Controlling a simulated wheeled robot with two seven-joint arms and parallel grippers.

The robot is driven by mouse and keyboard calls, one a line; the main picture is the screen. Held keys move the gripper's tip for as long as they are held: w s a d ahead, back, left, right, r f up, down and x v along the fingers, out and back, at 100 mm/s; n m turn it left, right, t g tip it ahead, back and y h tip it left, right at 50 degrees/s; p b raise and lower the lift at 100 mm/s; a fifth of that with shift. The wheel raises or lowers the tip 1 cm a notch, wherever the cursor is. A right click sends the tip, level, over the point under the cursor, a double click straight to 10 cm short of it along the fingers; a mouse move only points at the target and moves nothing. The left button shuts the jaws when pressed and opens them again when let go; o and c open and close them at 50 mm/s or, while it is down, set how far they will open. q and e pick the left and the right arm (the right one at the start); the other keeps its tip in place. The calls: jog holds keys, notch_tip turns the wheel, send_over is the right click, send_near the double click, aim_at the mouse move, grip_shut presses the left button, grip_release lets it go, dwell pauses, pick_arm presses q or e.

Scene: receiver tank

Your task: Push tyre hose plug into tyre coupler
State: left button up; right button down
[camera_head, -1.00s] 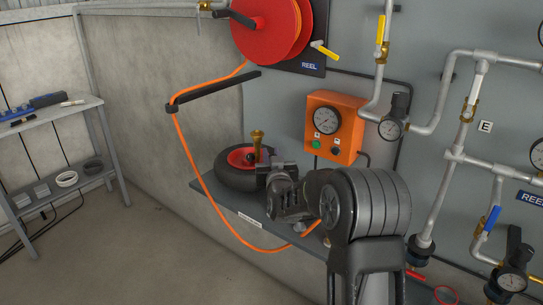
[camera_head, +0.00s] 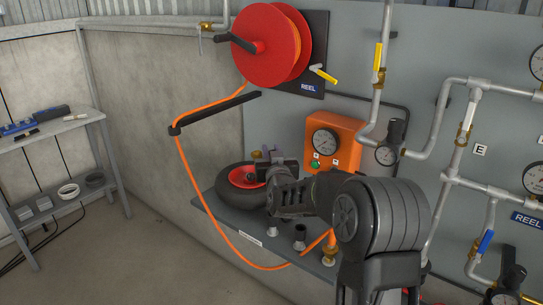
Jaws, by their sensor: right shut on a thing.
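I cannot tell which fitting is plug or coupler. My left gripper is out of view.
The black tyre with red hub (camera_head: 231,193) lies on the grey shelf (camera_head: 235,226). Short fittings (camera_head: 300,236) stand near the front edge. The gauge box (camera_head: 347,130), pipes and valves (camera_head: 457,150) line the wall. The red reel (camera_head: 262,62) hangs above.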

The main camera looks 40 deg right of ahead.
notch_tip(320, 180, up, 5)
jog(key=shift+f+p, duration=0.15)
jog(key=shift+p, duration=1)
jog(key=w+a+p+x, duration=0.1)
jog(key=a+p+x, duration=0.1)
jog(key=x, duration=1.2)
jog(key=shift+w+a, duration=0.3)
jog(key=shift+w, duration=0.15)
